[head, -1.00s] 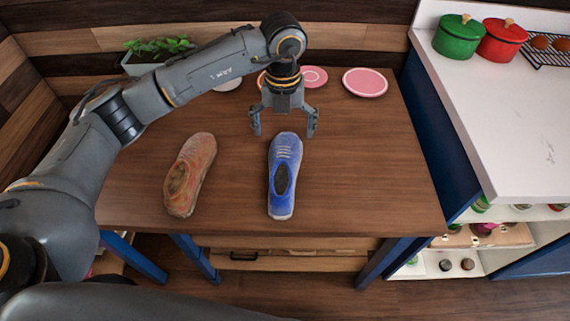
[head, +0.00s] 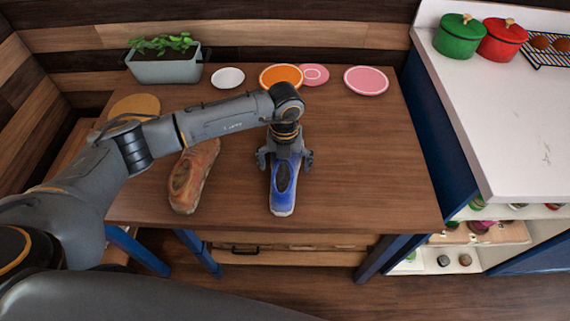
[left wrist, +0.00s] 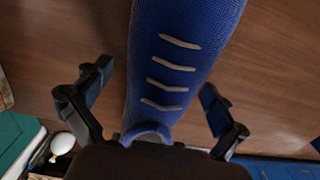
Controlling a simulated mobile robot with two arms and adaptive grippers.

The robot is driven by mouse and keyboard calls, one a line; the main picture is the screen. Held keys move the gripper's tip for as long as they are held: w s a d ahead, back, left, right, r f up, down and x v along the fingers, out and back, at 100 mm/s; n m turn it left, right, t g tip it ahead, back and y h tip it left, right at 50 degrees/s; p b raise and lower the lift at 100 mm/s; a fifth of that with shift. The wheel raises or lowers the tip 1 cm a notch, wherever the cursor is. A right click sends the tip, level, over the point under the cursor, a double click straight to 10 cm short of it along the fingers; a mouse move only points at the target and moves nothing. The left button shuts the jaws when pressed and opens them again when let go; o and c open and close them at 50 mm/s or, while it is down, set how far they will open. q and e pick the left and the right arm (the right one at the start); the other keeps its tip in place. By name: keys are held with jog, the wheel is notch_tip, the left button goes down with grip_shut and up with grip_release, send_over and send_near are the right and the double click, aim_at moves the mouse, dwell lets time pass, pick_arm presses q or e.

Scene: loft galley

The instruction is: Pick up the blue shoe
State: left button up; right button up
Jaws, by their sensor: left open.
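The blue shoe (head: 284,190) lies on the wooden table, its heel end toward the front edge. Its toe part is hidden under my left gripper in the head view. My left gripper (head: 285,160) is over that part of the shoe with one finger on each side. In the left wrist view the shoe (left wrist: 180,60) with its pale lace bars runs between the two open fingers of the gripper (left wrist: 155,95). A gap shows on both sides, so the fingers look apart from the shoe. My right gripper is in neither view.
A reddish-brown shoe (head: 187,185) lies left of the blue one, partly under my left arm. Several plates, such as the orange plate (head: 281,77), and a planter (head: 165,65) stand at the back. The table's right side (head: 375,160) is clear.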

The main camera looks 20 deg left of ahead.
pick_arm(q)
jog(key=c, duration=1.4)
jog(key=shift+c, duration=0.2)
